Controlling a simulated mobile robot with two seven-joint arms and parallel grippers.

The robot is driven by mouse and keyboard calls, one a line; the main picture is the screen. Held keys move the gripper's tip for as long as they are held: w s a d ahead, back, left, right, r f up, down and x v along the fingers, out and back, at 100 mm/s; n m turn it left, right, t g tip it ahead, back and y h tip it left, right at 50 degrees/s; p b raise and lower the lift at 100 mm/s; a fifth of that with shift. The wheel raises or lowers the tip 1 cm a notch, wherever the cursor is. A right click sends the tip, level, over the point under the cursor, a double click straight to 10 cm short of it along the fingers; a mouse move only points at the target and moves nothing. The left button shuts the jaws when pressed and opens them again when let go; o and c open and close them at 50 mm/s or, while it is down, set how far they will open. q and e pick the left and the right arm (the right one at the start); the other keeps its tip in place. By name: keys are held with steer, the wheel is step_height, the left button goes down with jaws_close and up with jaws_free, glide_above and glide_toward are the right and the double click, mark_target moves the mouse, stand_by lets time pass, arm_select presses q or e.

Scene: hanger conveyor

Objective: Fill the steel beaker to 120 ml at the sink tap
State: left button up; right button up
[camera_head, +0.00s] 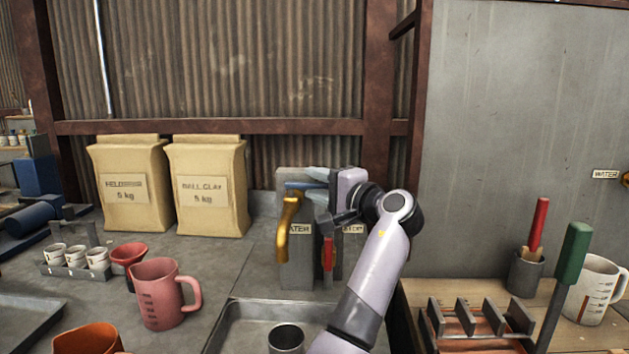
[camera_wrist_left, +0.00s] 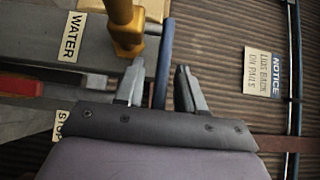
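The steel beaker (camera_head: 286,337) stands upright in the sink (camera_head: 240,312) at the bottom of the head view; its contents cannot be made out. The gold tap (camera_head: 287,228) is above and behind it, beside a WATER label; it also shows in the left wrist view (camera_wrist_left: 126,30). My left gripper (camera_head: 312,185) is at the top of the tap, its fingers pointing left. No water stream is visible. My right gripper is not in view.
A red handle (camera_head: 328,258) is right of the tap near a STOP label. A pink jug (camera_head: 160,296), a red funnel (camera_head: 128,253) and small cups (camera_head: 76,256) stand left of the sink. Two clay bags (camera_head: 207,188) stand behind. A white jug (camera_head: 594,290) is far right.

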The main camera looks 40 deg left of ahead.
arm_select(q)
steer(key=shift+a, duration=0.6)
steer(key=shift+w, duration=0.1)
jaws_close()
steer(key=m+t+p, duration=0.2)
steer(key=t, duration=0.1)
steer(key=s+d+m+t+h+p, duration=0.1)
steer(key=shift+r+t, duration=0.15)
steer(key=shift+t, duration=0.15)
steer(key=shift+s+d+m+t+h+p, duration=0.1)
steer(key=shift+m+t+h+p, duration=0.2)
steer(key=shift+m+t+p, duration=0.35)
steer(key=shift+f, duration=0.2)
